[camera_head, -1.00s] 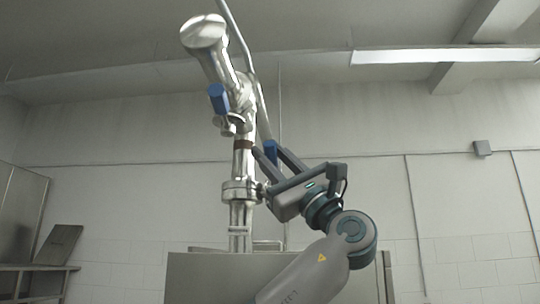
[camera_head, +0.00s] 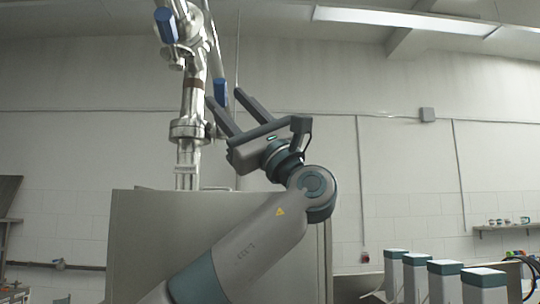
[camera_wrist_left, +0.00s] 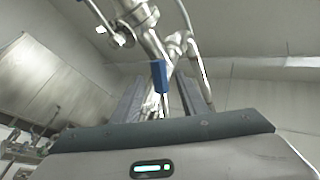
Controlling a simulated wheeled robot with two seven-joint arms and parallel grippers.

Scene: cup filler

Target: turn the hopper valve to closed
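The steel pipework stands at the upper left of the head view, with a blue valve handle (camera_head: 220,92) on its right side. A second blue handle (camera_head: 166,25) is higher and further left. My left gripper (camera_head: 223,97) points up at the lower handle, its two fingers spread apart. In the left wrist view, a blue handle (camera_wrist_left: 160,75) shows between the fingers (camera_wrist_left: 160,88), with gaps on both sides. Nothing appears gripped; I cannot tell how deep the handle sits between the fingertips. My right gripper is not in view.
A grey metal cabinet (camera_head: 150,240) stands below the pipe, behind my left arm. A wall shelf (camera_head: 505,228) with small items is at the far right. The space right of the gripper is open.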

